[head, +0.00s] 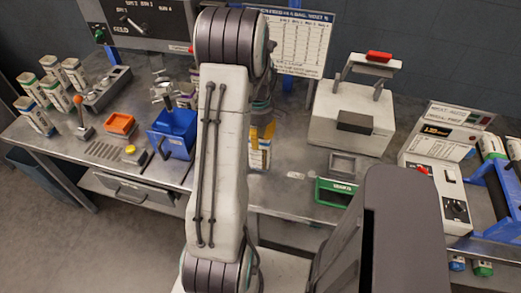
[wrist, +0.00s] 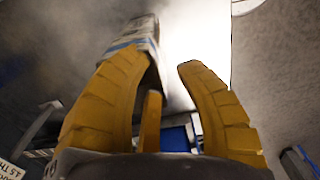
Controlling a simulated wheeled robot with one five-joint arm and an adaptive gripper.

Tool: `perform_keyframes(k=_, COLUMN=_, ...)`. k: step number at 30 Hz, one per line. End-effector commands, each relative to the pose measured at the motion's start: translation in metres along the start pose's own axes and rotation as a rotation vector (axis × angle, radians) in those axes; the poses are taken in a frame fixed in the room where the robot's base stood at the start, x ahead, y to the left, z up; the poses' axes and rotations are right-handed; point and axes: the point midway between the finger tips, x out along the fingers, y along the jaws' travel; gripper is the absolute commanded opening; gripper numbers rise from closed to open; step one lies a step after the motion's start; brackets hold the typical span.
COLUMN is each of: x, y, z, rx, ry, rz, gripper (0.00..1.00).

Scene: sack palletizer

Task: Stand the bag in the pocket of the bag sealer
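A small white, printed bag (head: 259,157) stands upright near the middle of the bench, just below my gripper (head: 262,135) in the head view. In the wrist view, the bag (wrist: 138,34) shows at the top, beyond the tip of the left finger. My gripper's yellow fingers (wrist: 165,80) are spread apart with a gap between them, and nothing is clasped there. A white machine with a red-handled bar (head: 325,115), likely the bag sealer, stands to the right of the bag. A dark block (head: 355,122) is on its front; I cannot make out a pocket opening.
A grey frame (head: 346,165) and a green-edged tray (head: 335,192) lie in front of the white machine. A blue bin (head: 175,135) and an orange tray (head: 120,123) are at left. A control box (head: 428,170) is at right.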

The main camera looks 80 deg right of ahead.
Motion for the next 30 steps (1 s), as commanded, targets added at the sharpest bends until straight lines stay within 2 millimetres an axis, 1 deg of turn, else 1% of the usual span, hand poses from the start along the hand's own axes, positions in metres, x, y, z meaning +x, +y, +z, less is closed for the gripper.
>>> perform_keyframes(k=4, x=0.0099, y=-0.0001, z=0.0000, rx=0.000, ry=0.000, rz=0.000, gripper=0.31)
perform_keyframes(k=12, x=0.0120, y=0.0002, z=0.0000, rx=0.000, ry=0.000, rz=0.001, gripper=0.31)
perform_keyframes(k=13, x=0.0120, y=0.0002, z=0.0000, rx=0.001, ry=0.000, rz=0.001, gripper=0.34)
perform_keyframes(k=24, x=0.0117, y=0.0001, z=0.0000, rx=0.001, ry=0.000, rz=0.001, gripper=0.01)
perform_keyframes(k=25, x=0.0117, y=0.0001, z=0.0000, rx=0.001, ry=0.000, rz=0.001, gripper=0.00)
perform_keyframes(k=30, x=0.0117, y=0.0001, z=0.0000, rx=0.001, ry=0.000, rz=0.001, gripper=0.00)
